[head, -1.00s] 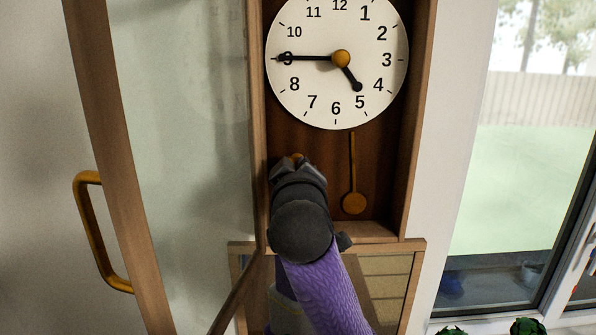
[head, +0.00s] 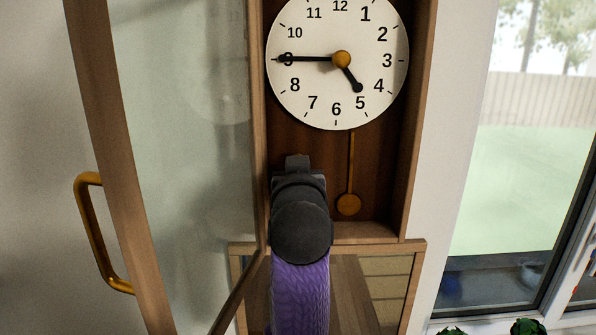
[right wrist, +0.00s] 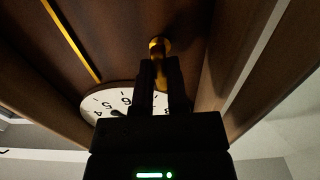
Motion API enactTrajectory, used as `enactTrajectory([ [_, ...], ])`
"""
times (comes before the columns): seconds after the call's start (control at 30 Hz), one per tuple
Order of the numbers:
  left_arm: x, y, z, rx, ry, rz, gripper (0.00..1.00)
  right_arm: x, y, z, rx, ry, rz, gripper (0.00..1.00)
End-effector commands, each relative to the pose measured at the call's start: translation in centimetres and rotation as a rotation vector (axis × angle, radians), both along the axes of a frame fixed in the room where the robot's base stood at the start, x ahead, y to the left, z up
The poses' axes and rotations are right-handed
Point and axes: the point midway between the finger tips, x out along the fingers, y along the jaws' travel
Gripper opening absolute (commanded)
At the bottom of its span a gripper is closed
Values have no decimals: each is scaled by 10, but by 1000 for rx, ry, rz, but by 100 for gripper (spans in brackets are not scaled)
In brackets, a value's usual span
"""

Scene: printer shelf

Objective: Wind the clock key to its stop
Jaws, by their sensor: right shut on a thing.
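The clock (head: 337,90) has a white dial, black hands and a brown wooden case. In the right wrist view a brass key (right wrist: 158,46) sits on the case's back panel, to one side of the brass pendulum rod (right wrist: 72,40). My right gripper (right wrist: 160,70) is shut on the key. In the head view my right gripper (head: 298,165) reaches into the lower left of the case, and its own body hides the key. The pendulum (head: 348,204) hangs to its right. My left gripper is not in view.
The glazed clock door (head: 108,150) stands open at the left, with a brass handle (head: 90,230). The case's side walls (head: 416,130) stand close around the gripper. A window (head: 520,160) is at the right.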

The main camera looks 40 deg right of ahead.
Motion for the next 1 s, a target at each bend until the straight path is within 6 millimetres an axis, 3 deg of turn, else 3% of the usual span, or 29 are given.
enactTrajectory([
  [0.67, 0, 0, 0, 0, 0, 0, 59, 0, 0, 2, 40, -44, 0, 0],
  [0.7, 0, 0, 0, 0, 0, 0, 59, 0, 0, 2, 40, -44, 0, 22],
  [0.83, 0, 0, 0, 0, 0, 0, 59, 0, 0, 2, 40, -42, 0, 49],
  [1.0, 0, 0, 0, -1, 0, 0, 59, 0, 0, 1, 41, -40, 0, 53],
])
